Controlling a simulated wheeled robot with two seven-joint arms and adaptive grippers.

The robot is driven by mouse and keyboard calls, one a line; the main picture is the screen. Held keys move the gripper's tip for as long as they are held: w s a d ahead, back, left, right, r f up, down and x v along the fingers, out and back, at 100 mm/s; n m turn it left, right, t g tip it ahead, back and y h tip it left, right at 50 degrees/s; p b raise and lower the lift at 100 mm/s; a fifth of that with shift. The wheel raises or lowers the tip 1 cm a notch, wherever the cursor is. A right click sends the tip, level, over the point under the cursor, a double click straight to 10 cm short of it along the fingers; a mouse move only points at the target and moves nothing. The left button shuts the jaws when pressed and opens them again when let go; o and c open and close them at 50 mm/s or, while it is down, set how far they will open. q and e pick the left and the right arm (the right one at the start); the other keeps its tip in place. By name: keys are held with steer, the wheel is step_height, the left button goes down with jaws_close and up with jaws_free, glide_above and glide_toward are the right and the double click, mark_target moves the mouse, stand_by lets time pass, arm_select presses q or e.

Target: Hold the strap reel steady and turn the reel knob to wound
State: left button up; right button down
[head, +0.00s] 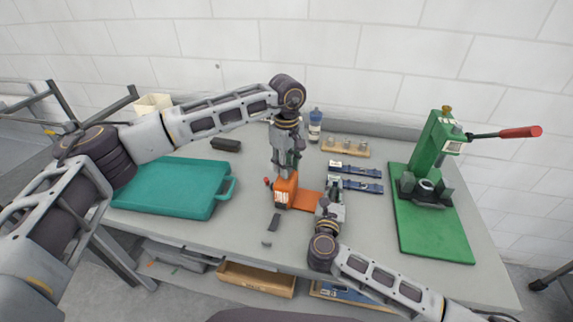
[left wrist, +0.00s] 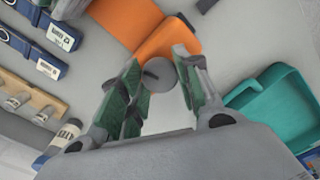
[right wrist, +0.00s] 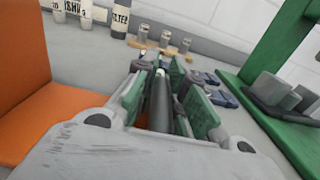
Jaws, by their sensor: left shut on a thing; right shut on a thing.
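The strap reel (head: 285,188) is an orange block with a flat orange base (head: 308,200) at the middle of the bench. My left gripper (head: 288,162) comes down from above onto the reel block. In the left wrist view its green-padded fingers are shut around a round grey knob (left wrist: 158,75) beside the orange block (left wrist: 168,40). My right gripper (head: 328,200) is at the right end of the orange base. In the right wrist view its fingers are shut on an upright dark grey handle (right wrist: 160,102). The knob's marking is hidden.
A teal tray (head: 165,190) lies at the left. Two blue labelled straps (head: 355,185) lie right of the reel, close to my right gripper. A green press (head: 435,160) stands at the right. Small dark pieces (head: 274,222) lie in front of the reel.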

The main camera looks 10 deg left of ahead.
arm_select(q)
steer(key=m, duration=0.4)
steer(key=shift+m, duration=2.6)
arm_select(e)
steer(key=shift+f, duration=0.1)
arm_select(q)
steer(key=o, duration=1.1)
steer(key=shift+r, duration=0.15)
step_height(320, 180, up, 12)
steer(key=shift+f, duration=0.1)
